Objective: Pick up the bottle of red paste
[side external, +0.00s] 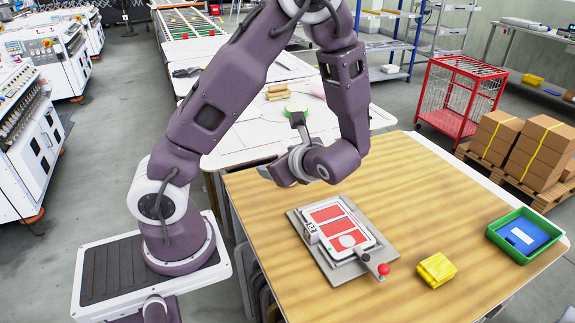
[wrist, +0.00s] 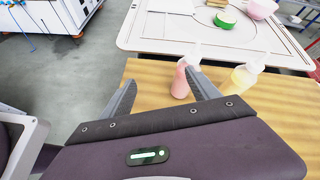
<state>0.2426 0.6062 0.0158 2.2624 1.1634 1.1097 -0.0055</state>
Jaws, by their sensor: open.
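In the wrist view, the bottle of red paste (wrist: 180,82) stands upright on the wooden table, pinkish with a pale cap. A bottle of yellow paste (wrist: 241,77) stands to its right. My gripper (wrist: 160,77) is open and empty. The red bottle shows beyond the fingertips, close to the right finger in the picture; I cannot tell whether they touch. In the side external view, my gripper (side external: 272,174) is over the table's far left part, and I cannot make out either bottle there, behind my arm.
A metal fixture with a red-and-white plate (side external: 340,232) lies on the wooden table (side external: 440,200). A yellow block (side external: 436,270) and a green bin (side external: 526,234) are to the right. A white table (wrist: 215,45) stands beyond the bottles.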

